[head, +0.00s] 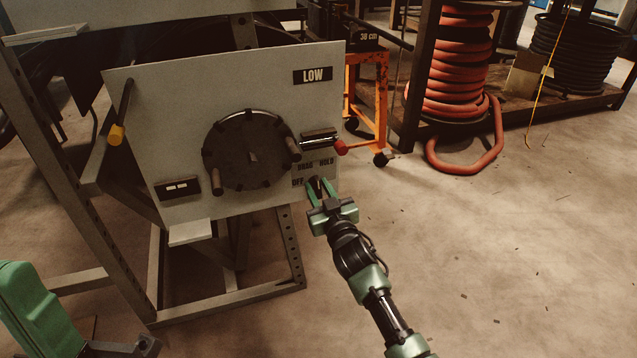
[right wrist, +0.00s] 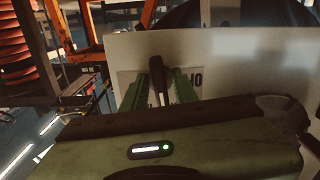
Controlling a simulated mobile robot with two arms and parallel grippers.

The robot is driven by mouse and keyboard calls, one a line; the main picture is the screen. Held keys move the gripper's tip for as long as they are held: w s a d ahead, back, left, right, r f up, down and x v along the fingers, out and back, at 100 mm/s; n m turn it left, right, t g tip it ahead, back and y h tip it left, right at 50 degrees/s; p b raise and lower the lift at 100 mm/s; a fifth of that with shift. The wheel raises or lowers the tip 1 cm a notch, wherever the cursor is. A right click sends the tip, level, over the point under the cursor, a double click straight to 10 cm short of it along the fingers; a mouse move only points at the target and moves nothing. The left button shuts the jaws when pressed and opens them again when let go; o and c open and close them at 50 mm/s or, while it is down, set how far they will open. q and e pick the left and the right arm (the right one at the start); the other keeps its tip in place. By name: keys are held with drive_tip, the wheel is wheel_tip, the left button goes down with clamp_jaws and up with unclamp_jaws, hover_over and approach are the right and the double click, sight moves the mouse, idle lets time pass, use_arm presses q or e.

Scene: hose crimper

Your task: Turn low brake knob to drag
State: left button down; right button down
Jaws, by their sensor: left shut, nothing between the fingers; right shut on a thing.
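The light panel (head: 150,100) carries a LOW sign (head: 313,75) at its upper right. At its lower right are the labels DRAG (head: 305,167), HOLD (head: 327,162) and OFF (head: 298,182). My right gripper (head: 319,186) is at these labels, shut on the dark low brake knob (right wrist: 156,80), which shows between its green fingers in the right wrist view. The fingers hide most of the knob, and its exact pointing cannot be told. Part of my left arm shows at the lower left; its gripper fingers do not show.
A dark round wheel (head: 245,152) with handles sits mid-panel. A red-knobbed lever (head: 340,148) is just above the labels, and a yellow-tipped lever (head: 117,134) is at the left. An orange cart (head: 380,105) and red hose coil (head: 458,60) stand behind.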

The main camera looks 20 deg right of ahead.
drive_tip(key=shift+n+p, duration=0.7)
drive_tip(key=shift+n, duration=1.6)
drive_tip(key=c, duration=1.4)
unclamp_jaws()
drive_tip(key=shift+c, duration=0.2)
drive_tip(key=shift+s, duration=0.1)
